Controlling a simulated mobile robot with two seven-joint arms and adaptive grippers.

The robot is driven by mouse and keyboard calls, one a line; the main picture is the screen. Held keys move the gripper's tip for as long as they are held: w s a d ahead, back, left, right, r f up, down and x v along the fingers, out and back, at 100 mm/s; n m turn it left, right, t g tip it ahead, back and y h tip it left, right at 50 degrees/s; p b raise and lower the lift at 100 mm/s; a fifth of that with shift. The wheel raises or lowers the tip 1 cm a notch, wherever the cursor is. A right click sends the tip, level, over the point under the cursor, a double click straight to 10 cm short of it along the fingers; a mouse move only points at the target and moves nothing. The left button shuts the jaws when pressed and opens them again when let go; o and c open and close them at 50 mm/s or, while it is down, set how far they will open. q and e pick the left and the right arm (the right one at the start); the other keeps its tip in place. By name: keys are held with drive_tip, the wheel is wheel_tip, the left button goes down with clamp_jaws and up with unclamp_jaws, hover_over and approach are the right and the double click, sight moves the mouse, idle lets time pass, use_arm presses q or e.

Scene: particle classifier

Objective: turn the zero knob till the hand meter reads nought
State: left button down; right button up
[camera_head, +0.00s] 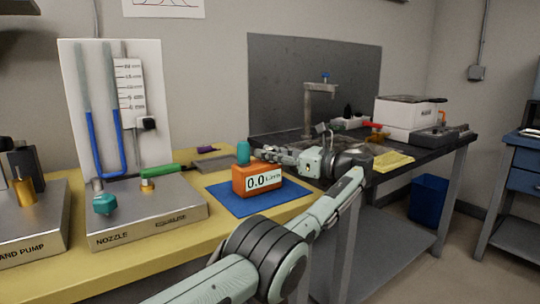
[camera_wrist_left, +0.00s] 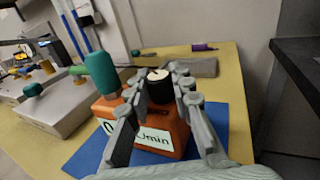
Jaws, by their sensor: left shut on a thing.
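The hand meter (camera_head: 257,183) is an orange box on a blue mat, and its white display reads 0.0 L/min in the head view. In the left wrist view the meter (camera_wrist_left: 176,130) has a black knob with a cream top (camera_wrist_left: 159,84) on its upper face, which I take as the zero knob. A teal rounded part (camera_wrist_left: 101,72) stands beside the knob. My left gripper (camera_head: 268,155) is over the meter's top. In the wrist view its fingers (camera_wrist_left: 160,88) are shut on the knob, one on each side. The fingers hide part of the display there. My right gripper is not in view.
The blue mat (camera_head: 232,202) lies on the yellow bench. The nozzle box (camera_head: 150,218), with a green-handled valve (camera_head: 161,172) and a U-tube board (camera_head: 78,60), stands to the left. A dark bench (camera_head: 440,146) with equipment is on the right.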

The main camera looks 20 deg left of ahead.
sight(270, 149)
use_arm(q)
drive_tip(key=shift+f, duration=0.1)
drive_tip(key=c, duration=1.3)
unclamp_jaws()
wheel_tip(270, 149, up, 10)
drive_tip(key=shift+r, duration=0.1)
